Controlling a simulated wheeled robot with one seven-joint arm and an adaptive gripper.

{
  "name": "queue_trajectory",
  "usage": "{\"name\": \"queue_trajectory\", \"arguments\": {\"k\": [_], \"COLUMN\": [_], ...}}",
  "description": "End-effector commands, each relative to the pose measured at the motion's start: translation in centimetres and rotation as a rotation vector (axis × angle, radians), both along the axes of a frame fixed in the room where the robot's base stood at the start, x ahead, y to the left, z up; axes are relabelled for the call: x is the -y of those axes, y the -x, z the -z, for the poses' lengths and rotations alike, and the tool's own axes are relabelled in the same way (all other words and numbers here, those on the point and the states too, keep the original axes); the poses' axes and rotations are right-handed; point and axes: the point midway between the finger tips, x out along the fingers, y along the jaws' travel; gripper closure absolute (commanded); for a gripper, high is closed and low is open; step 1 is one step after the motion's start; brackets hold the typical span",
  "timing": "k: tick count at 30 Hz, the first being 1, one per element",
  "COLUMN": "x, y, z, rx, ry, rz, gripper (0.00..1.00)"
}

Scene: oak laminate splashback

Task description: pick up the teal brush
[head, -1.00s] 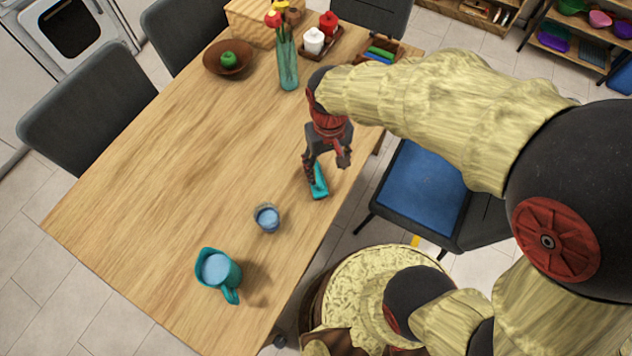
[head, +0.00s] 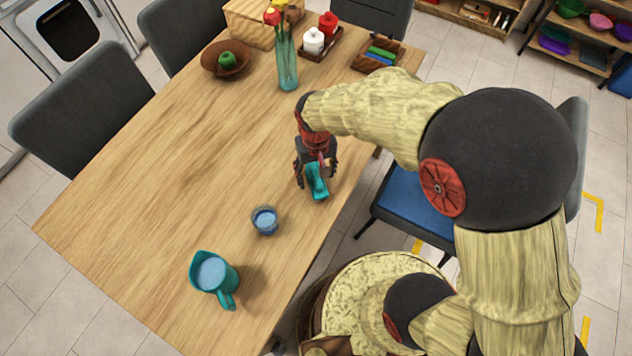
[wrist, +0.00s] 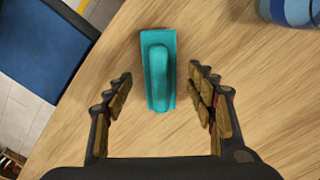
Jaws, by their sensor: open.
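The teal brush (head: 317,184) lies on the wooden table (head: 150,170) near its right edge. In the wrist view the brush (wrist: 158,70) sits upright in the picture, between and mostly beyond the fingertips, with bare wood on both sides of it. My gripper (head: 315,172) is low over the brush and open, with one finger on each side; it also shows in the wrist view (wrist: 160,84). The fingers do not touch the brush in the wrist view. The brush's far end is partly hidden by my gripper in the head view.
A flower vase (head: 287,65), a brown bowl (head: 225,60) and a wooden tray (head: 378,55) are farther back. A blue-seated chair (head: 410,205) is beside the table's right edge.

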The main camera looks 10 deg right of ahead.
Motion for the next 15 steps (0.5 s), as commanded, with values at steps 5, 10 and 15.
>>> {"name": "queue_trajectory", "arguments": {"k": [5,10,15], "x": [-0.02,-0.02,-0.02], "y": [-0.07,-0.06,-0.05], "z": [1.04,0.94,0.95], "rx": [0.002,0.001,0.001], "ry": [0.000,0.000,0.000], "rz": [0.000,0.000,0.000], "gripper": [0.44,0.46,0.55]}}
